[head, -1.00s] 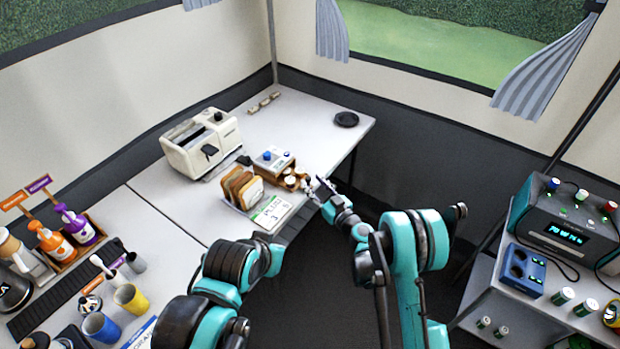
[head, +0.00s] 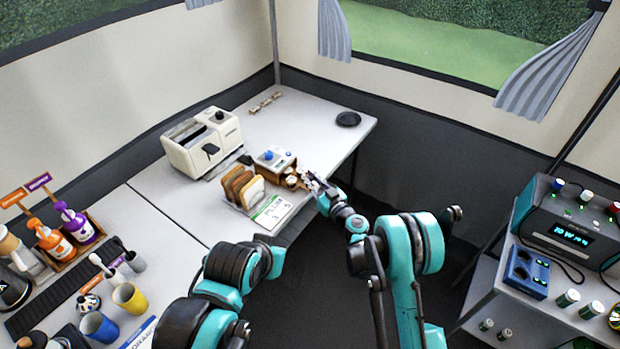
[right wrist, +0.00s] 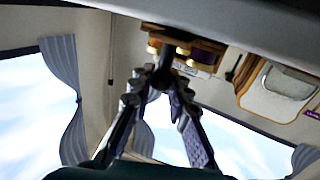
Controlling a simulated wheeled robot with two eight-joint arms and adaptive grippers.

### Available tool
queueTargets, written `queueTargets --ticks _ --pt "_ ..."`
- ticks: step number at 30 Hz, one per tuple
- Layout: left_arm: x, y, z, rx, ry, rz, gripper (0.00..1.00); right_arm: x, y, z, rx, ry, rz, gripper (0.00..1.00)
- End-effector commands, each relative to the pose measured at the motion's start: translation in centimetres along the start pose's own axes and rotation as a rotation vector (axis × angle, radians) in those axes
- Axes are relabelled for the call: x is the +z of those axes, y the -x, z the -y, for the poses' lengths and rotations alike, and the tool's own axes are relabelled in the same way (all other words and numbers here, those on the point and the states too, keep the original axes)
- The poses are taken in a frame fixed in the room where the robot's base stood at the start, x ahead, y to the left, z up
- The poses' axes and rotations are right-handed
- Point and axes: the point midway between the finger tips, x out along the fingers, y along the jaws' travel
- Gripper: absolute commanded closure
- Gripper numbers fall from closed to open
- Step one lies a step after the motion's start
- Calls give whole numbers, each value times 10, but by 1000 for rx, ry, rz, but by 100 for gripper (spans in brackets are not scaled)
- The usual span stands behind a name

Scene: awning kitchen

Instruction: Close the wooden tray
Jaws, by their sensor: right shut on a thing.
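The wooden tray (head: 293,180) is a small brown drawer at the front of a wooden box with a white top and a blue knob (head: 269,155). It sticks out towards the table's front edge and holds small round items. My right gripper (head: 310,181) is at the tray's front, shut on part of it. In the right wrist view, the fingers (right wrist: 165,77) meet around a dark, narrow part below the wooden tray (right wrist: 207,50). The exact contact is too small to tell. My left arm shows in the head view, but its gripper is not visible.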

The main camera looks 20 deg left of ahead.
Motion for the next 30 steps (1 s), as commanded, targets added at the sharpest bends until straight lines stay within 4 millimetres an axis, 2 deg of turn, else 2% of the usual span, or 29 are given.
queueTargets --ticks 9,16,17,18,19,30 --pt "0 0 0 0 0 0 100 0 -30 12 0 0 0 100" --pt "0 0 0 0 0 0 100 0 -30 12 1 0 0 100" --pt "0 0 0 0 0 0 100 0 -30 12 1 0 0 76" --pt "0 0 0 0 0 0 100 0 -30 12 1 0 0 66" --pt "0 0 0 0 0 0 100 0 -30 12 1 0 0 61" --pt "0 0 0 0 0 0 100 0 -27 12 1 0 0 61"
